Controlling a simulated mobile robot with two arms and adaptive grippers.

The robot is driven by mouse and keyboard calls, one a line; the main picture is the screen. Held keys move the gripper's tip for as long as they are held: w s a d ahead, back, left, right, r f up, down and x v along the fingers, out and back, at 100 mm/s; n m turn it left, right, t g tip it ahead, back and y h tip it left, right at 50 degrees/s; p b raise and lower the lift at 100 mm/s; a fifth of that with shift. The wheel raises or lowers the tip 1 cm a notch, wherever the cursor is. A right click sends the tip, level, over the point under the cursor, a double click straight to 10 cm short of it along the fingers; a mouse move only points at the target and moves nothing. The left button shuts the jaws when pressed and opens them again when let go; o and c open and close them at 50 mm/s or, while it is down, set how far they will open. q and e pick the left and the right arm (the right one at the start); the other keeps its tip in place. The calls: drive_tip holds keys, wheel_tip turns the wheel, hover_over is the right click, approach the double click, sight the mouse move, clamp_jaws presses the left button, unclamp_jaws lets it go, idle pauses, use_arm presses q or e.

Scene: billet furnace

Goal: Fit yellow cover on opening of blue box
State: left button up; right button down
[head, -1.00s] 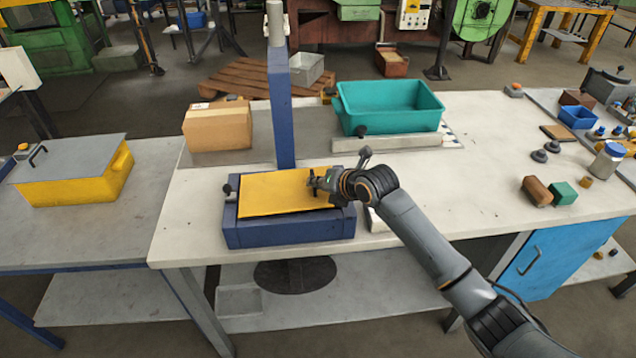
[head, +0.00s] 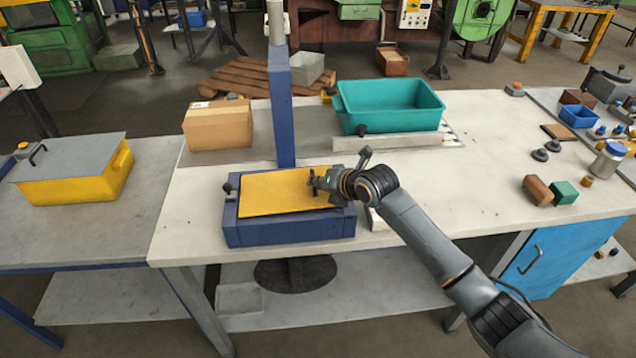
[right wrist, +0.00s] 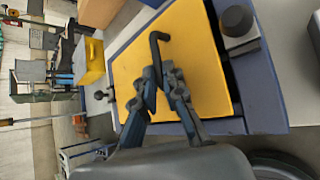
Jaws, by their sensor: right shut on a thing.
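The yellow cover (head: 275,193) is a flat plate lying over the top of the blue box (head: 290,230), nearly level, at the front of the white table. In the right wrist view the cover (right wrist: 200,55) has a dark bent handle (right wrist: 155,45), and a dark gap shows between it and the rim of the blue box (right wrist: 262,85). My right gripper (head: 318,184) is at the right part of the cover; in the right wrist view its fingers (right wrist: 162,80) are closed on the handle. I cannot tell whether the cover is fully seated. My left gripper is not in view.
A blue post (head: 282,110) rises just behind the box. A cardboard box (head: 218,126) and a teal bin (head: 388,106) stand further back. A yellow box with a grey lid (head: 75,175) is on the left table.

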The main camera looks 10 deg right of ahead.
drive_tip(key=shift+f, duration=0.3)
idle(0.6)
drive_tip(key=c, duration=1.4)
unclamp_jaws()
drive_tip(key=shift+o, duration=0.2)
drive_tip(key=shift+f+b, duration=0.15)
drive_tip(key=shift+b, duration=0.15)
wheel_tip(320, 180, up, 7)
drive_tip(key=p, duration=0.5)
